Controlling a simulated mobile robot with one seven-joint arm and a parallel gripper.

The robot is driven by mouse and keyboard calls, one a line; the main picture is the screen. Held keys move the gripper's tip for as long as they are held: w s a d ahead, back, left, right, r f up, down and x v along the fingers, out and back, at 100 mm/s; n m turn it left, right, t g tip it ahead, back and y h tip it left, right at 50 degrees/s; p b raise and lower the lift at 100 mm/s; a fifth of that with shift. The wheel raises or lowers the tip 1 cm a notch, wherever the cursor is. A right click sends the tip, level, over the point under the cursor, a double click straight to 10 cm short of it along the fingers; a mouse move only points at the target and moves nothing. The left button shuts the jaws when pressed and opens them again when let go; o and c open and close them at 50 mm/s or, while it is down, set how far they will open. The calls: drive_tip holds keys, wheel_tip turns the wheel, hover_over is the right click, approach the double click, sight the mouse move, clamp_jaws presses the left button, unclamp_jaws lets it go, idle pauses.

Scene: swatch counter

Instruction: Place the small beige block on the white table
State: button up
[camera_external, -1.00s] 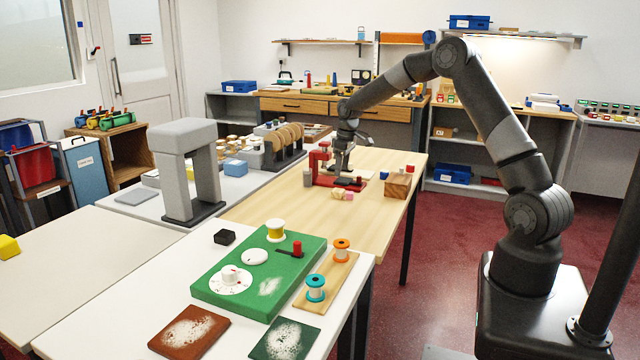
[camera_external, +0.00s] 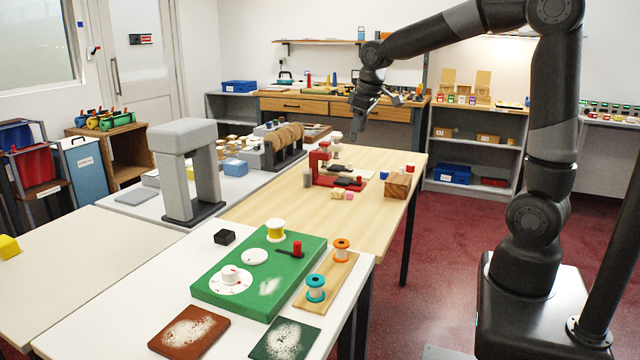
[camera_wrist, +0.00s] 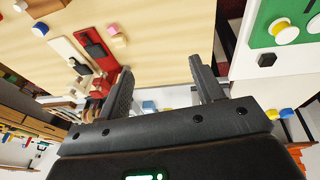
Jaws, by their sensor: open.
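The small beige block (camera_external: 337,194) lies on the light wooden table beside a pink block (camera_external: 349,196). The beige block also shows in the wrist view (camera_wrist: 114,28), close against the pink one. My gripper (camera_external: 358,130) is raised above the far part of the wooden table, behind and above the red press-like device (camera_external: 322,160). In the wrist view its two fingers (camera_wrist: 160,75) are spread with nothing between them. The white table (camera_external: 100,325) stands in the foreground, adjoining the wooden table.
A green board (camera_external: 215,280) with spools and discs covers much of the white table. A black block (camera_external: 224,237) sits beside it. A grey arch (camera_external: 185,150) stands to the left. A wooden block (camera_external: 397,186) is at the wooden table's right edge. The wooden table's near part is clear.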

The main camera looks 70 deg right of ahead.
drive_tip(key=s+a+r+t, duration=0.1)
drive_tip(key=s+a+r, duration=0.2)
drive_tip(key=s+a, duration=0.5)
drive_tip(key=s, duration=0.3)
drive_tip(key=shift+o, duration=0.2)
drive_tip(key=s+a+f+t+y, duration=0.1)
drive_tip(key=s+a, duration=0.3)
drive_tip(key=s, duration=0.7)
drive_tip(key=shift+s+a+f+t, duration=0.2)
drive_tip(key=shift+a+f+t, duration=0.1)
drive_tip(key=shift+f, duration=0.35)
drive_tip(key=shift+o, duration=0.3)
drive_tip(key=shift+s+f, duration=0.15)
drive_tip(key=shift+s, duration=0.1)
